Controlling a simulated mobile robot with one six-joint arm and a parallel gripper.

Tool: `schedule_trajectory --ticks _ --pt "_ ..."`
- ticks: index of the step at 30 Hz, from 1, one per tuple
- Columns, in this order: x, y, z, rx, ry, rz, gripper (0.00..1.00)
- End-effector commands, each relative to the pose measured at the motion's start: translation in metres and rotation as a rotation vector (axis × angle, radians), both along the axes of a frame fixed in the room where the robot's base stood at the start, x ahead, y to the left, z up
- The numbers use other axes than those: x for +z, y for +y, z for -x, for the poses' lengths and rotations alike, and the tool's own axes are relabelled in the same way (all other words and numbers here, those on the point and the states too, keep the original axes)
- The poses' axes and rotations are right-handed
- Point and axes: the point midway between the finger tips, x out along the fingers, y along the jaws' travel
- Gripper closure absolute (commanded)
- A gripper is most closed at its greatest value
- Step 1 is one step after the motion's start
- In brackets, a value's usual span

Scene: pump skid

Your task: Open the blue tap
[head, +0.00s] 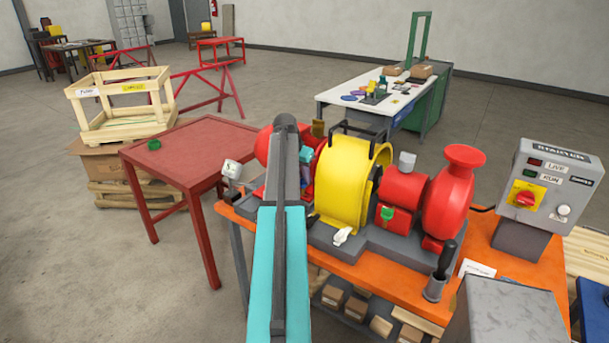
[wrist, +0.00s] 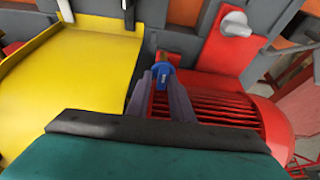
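The blue tap (wrist: 163,76) is small and shows in the wrist view, beside the red finned motor housing (wrist: 225,100). My gripper (wrist: 163,82) has its two grey fingers on either side of the blue tap, with the tap at their tips. Whether the fingers press on it cannot be told. In the head view my teal and grey arm reaches over the left part of the pump skid. It hides the tap and my fingertips there.
The yellow guard (head: 345,185) stands right of my arm, and it fills the left of the wrist view. A red table (head: 190,150) stands left of the orange bench (head: 385,268). A control box (head: 548,185) stands at right.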

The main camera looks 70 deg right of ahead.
Motion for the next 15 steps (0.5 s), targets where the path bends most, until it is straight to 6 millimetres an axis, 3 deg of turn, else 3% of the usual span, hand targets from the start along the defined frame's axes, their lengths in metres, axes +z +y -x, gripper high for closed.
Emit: schedule_trajectory --ticks 8,15 --pt "0.007 0.002 -0.001 0.001 -0.001 0.003 0.80" --pt "0.027 0.010 -0.003 0.001 -0.002 0.004 0.80"
